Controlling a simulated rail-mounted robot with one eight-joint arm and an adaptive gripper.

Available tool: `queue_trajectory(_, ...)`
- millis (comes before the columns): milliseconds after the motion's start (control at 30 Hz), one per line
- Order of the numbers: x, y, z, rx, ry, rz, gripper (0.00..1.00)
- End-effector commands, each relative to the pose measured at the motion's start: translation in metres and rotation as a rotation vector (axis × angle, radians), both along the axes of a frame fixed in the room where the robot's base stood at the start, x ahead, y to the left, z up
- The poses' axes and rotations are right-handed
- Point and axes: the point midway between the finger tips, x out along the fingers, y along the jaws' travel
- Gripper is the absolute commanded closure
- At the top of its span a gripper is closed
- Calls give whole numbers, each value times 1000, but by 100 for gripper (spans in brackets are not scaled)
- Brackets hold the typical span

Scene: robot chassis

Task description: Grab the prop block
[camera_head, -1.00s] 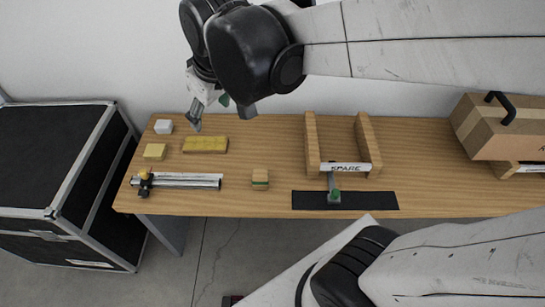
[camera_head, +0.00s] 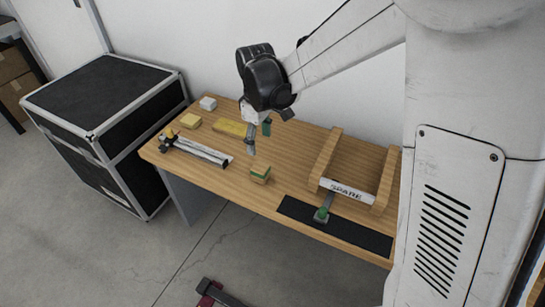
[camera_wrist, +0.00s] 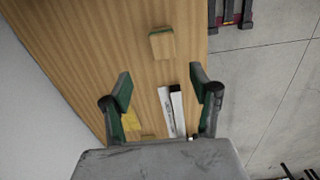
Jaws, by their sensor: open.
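A small wooden block with a green stripe (camera_head: 260,174), which seems to be the prop block, sits on the wooden table (camera_head: 230,183) near its front edge. It also shows in the wrist view (camera_wrist: 162,46), ahead of the fingers and apart from them. My gripper (camera_head: 259,140) is above the table, behind the block in the head view. In the wrist view my gripper (camera_wrist: 161,84) is open, with green pads apart and nothing between them.
A yellow slab (camera_head: 230,127), a yellow block (camera_head: 190,121), a white block (camera_head: 208,103) and a metal rail (camera_head: 200,150) lie to the left. A wooden frame marked SPARE (camera_head: 346,190) and a black strip (camera_head: 350,232) are to the right. A black case (camera_head: 110,100) stands beside the table.

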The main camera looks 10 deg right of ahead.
Motion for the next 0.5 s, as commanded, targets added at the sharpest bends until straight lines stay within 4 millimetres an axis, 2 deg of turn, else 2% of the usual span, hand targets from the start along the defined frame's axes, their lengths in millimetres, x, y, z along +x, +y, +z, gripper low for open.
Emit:
queue_trajectory(233,3,6,-24,-4,14,24,42)
queue_trajectory(500,3,5,-73,-4,14,23,42)
